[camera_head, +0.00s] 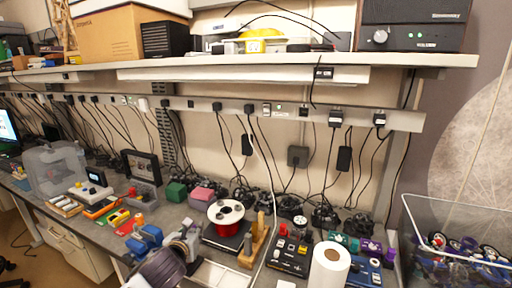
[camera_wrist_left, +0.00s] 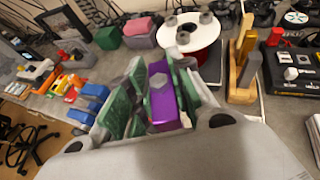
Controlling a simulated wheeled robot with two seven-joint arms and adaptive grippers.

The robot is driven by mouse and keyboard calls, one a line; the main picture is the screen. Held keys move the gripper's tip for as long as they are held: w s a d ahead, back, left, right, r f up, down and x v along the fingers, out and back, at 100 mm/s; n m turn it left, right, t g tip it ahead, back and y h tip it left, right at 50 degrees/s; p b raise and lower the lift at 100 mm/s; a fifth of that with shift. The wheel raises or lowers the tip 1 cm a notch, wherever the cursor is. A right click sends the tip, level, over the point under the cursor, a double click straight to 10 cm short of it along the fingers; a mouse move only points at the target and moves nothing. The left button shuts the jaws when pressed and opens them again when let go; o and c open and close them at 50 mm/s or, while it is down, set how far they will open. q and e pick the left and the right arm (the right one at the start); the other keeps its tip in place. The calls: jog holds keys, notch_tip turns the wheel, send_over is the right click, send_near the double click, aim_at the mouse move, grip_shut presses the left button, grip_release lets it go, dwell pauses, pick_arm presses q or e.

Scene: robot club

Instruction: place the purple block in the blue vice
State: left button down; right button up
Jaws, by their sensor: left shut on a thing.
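My left gripper (camera_head: 186,240) is above the bench in the head view, low and left of centre. In the left wrist view its green-padded fingers (camera_wrist_left: 155,95) are shut on the purple block (camera_wrist_left: 162,100), which is held between them. The block cannot be made out in the head view. The blue vice (camera_head: 146,236) stands on the bench just left of the gripper in the head view. My right gripper is not in view.
A red-and-white spool (camera_head: 226,214) and a wooden stand (camera_head: 258,238) are right of the gripper. Green (camera_head: 176,192) and pink (camera_head: 201,194) blocks lie behind. A white roll (camera_head: 329,266) and a crate (camera_head: 455,245) are farther right. Cables hang behind.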

pick_arm(q)
jog(key=s+a+f, duration=0.1)
jog(key=s+f, duration=0.4)
jog(key=f, duration=0.4)
jog(key=s+a+f+b, duration=0.1)
jog(key=s+f, duration=0.4)
jog(key=f, duration=0.4)
jog(key=shift+s, duration=0.4)
dwell(1.0)
jog(key=shift+f, duration=0.1)
